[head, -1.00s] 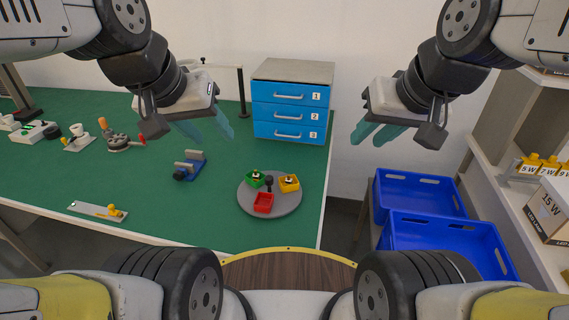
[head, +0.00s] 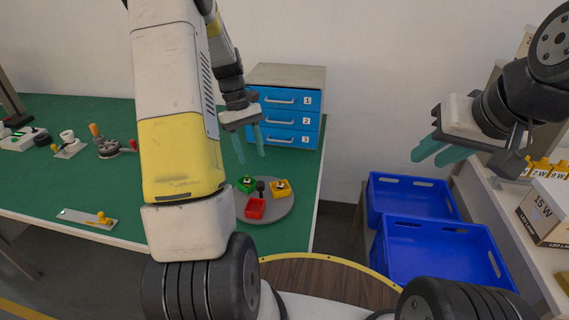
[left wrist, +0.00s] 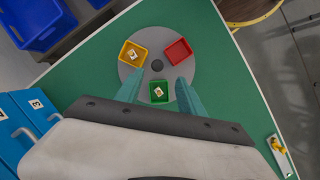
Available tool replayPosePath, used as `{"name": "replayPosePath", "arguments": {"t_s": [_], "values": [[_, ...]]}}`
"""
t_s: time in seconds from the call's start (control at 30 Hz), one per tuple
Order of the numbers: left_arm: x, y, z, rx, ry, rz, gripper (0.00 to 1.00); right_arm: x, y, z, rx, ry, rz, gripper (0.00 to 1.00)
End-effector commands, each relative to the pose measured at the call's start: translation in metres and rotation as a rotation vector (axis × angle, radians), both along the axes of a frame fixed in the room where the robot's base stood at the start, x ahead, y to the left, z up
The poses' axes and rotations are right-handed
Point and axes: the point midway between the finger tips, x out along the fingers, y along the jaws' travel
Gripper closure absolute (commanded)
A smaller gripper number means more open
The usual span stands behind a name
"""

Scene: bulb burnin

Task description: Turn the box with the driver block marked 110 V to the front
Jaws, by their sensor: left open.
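A round grey turntable (head: 272,210) with a dark centre knob (head: 261,187) sits near the table's right edge. It bears a green box (head: 246,184), a yellow box (head: 280,187) and a red box (head: 255,208). In the left wrist view the green box (left wrist: 159,92) and yellow box (left wrist: 132,54) each hold a small pale block; the red box (left wrist: 179,51) looks empty. The block markings are too small to read. My left gripper (head: 252,158) is open above the turntable, its fingers either side of the green box in the wrist view. My right gripper (head: 428,156) is raised over the blue crates, apparently open.
A blue drawer unit (head: 284,115) numbered 1 to 3 stands behind the turntable. Two blue crates (head: 440,250) are on the right beside a shelf with a lamp carton (head: 545,212). A metal plate with a yellow lever (head: 88,219) lies at the table's front left.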

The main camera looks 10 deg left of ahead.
Motion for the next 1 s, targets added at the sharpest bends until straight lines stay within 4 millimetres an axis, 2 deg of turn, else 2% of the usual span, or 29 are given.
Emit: {"name": "replayPosePath", "arguments": {"t_s": [0.03, 0.23, 0.63, 0.8, 1.0], "values": [[0.001, 0.003, -0.010, -0.003, 0.023, 0.015, 0.54, 0.000, 0.000, 0.000, 0.000, 0.000, 0.000, 0.70], [0.002, 0.007, -0.026, -0.007, 0.056, 0.042, 0.54, 0.000, 0.000, 0.000, 0.000, 0.000, 0.000, 0.70], [-0.013, -0.011, -0.080, -0.007, 0.054, 0.039, 0.54, 0.000, 0.000, 0.000, 0.000, 0.000, 0.000, 0.70], [-0.016, -0.014, -0.092, -0.006, 0.053, 0.040, 0.54, 0.000, 0.000, 0.000, 0.000, 0.000, 0.000, 0.70], [-0.016, -0.015, -0.093, -0.006, 0.052, 0.040, 0.54, 0.000, 0.000, 0.000, 0.000, 0.000, 0.000, 0.70]]}}
